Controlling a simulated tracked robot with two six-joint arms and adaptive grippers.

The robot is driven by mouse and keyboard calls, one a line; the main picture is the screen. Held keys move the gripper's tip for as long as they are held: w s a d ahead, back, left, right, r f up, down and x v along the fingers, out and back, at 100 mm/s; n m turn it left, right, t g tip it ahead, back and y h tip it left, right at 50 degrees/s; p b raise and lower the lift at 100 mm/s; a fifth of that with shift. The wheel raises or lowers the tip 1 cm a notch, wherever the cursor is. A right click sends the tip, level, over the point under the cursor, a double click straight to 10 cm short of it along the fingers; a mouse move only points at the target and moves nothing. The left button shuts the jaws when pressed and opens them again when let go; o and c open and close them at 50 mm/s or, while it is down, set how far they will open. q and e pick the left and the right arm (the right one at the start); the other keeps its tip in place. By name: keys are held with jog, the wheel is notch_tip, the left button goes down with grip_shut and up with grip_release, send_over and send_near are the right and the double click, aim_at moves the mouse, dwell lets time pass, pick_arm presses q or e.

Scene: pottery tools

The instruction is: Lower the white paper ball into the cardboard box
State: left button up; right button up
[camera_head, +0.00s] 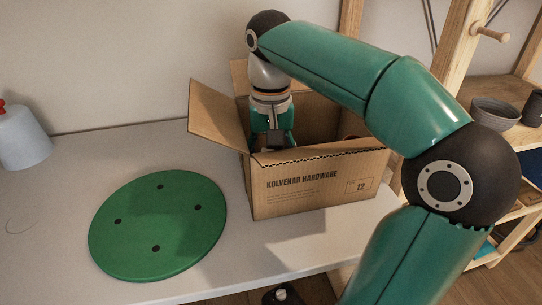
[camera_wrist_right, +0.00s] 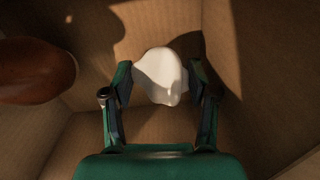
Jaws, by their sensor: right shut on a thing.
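The cardboard box (camera_head: 315,188) stands open on the grey table, its left flap folded outward. My right arm reaches over it from the right, and my right gripper (camera_head: 272,143) points down inside the box, partly hidden by the front wall. In the right wrist view my right gripper (camera_wrist_right: 160,82) is shut on the white paper ball (camera_wrist_right: 159,75), with a finger on each side. Box walls (camera_wrist_right: 270,60) surround it there. The ball is hidden in the head view. I cannot tell whether it touches the box floor. My left gripper is not in view.
A reddish-brown rounded thing (camera_wrist_right: 35,70) lies in the box to the left of the ball in the wrist view. A round green disc (camera_head: 160,228) lies on the table left of the box. A pale container with a red top (camera_head: 20,138) stands at far left. Wooden shelves (camera_head: 500,90) stand right.

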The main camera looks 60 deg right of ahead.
jog(key=o, duration=0.8)
